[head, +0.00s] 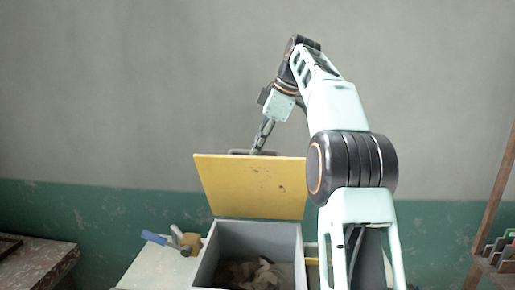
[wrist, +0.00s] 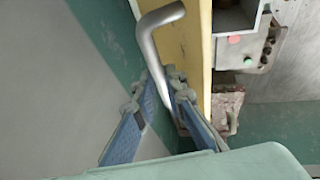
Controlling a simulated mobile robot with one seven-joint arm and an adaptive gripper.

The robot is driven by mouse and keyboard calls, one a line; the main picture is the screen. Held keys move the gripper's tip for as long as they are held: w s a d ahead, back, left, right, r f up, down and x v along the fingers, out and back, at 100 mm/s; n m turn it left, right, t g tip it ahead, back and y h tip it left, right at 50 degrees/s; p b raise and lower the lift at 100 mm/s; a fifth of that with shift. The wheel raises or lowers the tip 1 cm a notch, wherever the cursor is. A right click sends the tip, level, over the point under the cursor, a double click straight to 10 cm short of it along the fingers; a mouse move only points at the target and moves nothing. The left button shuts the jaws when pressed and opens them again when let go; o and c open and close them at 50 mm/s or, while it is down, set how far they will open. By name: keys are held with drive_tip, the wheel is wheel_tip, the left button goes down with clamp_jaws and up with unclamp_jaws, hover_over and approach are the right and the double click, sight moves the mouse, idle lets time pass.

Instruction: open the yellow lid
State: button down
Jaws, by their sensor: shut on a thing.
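The yellow lid (head: 250,186) stands raised, close to upright, at the back of a grey bin (head: 260,235). The bin's mouth is uncovered, and pale clay trimmings (head: 255,273) lie inside. A grey metal handle (wrist: 150,42) is fixed to the lid, and part of it shows behind the lid's top edge in the head view. My gripper (head: 259,146) is at that top edge, its fingers shut on the handle. In the wrist view the two blue-padded fingers (wrist: 163,94) close around the bar, beside the lid's yellow edge (wrist: 197,60).
A blue-handled tool (head: 155,238) and a tan object (head: 190,243) lie on the pale surface left of the bin. A speckled slab (head: 35,262) is at far left. A wooden rack (head: 495,262) with coloured items stands at far right. The wall is close behind.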

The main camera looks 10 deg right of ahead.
drive_tip(key=shift+w+d+f, duration=0.15)
drive_tip(key=shift+d+f, duration=0.15)
drive_tip(key=shift+f, duration=0.4)
drive_tip(key=c, duration=2.4)
unclamp_jaws()
drive_tip(key=o, duration=0.4)
drive_tip(key=shift+w+f, duration=0.25)
drive_tip(key=shift+w, duration=0.35)
drive_tip(key=shift+o, duration=0.2)
drive_tip(key=shift+s+a+r, duration=0.1)
drive_tip(key=shift+s+r, duration=0.2)
drive_tip(key=shift+r, duration=0.1)
drive_tip(key=shift+r, duration=0.1)
